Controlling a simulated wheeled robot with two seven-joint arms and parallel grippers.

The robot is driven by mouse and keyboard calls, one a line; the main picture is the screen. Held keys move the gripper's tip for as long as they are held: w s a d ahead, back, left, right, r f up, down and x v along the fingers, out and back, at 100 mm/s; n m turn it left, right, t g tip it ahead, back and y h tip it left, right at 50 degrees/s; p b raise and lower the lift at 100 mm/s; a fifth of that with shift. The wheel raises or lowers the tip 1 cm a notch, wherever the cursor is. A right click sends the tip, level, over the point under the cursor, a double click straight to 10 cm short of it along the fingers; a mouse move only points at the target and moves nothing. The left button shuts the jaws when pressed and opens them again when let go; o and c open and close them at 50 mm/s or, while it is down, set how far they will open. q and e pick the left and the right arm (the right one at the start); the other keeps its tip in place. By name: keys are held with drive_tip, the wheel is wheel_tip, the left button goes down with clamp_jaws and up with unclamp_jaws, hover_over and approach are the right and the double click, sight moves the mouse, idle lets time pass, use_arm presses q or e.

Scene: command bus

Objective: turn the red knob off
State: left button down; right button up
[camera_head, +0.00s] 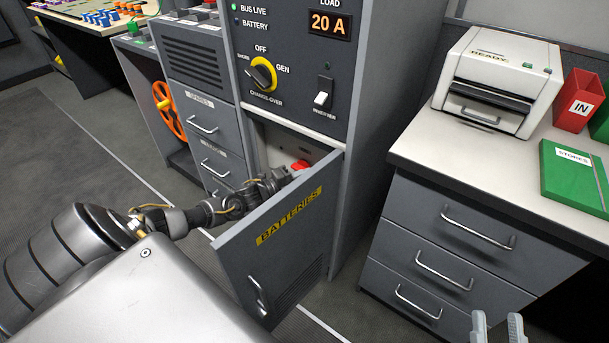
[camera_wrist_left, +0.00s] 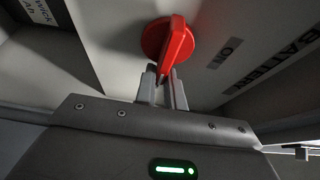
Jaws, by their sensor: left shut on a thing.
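The red knob (camera_wrist_left: 168,38) is on a panel inside the open BATTERIES compartment. In the head view a bit of the knob (camera_head: 301,165) shows past my left gripper (camera_head: 278,178), which reaches in behind the door. My right gripper (camera_head: 498,326) is open and empty at the bottom right.
The BATTERIES door (camera_head: 285,240) stands open in front of the compartment, close to my left wrist. Right of it are a drawer unit (camera_head: 455,255) and a white counter with a printer (camera_head: 500,80). An orange wheel (camera_head: 168,110) is at the left.

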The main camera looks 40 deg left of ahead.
use_arm(q)
drive_tip(key=shift+a, duration=0.45)
drive_tip(key=c, duration=1.5)
unclamp_jaws()
use_arm(e)
drive_tip(key=shift+a, duration=0.1)
use_arm(q)
drive_tip(key=shift+d, duration=0.3)
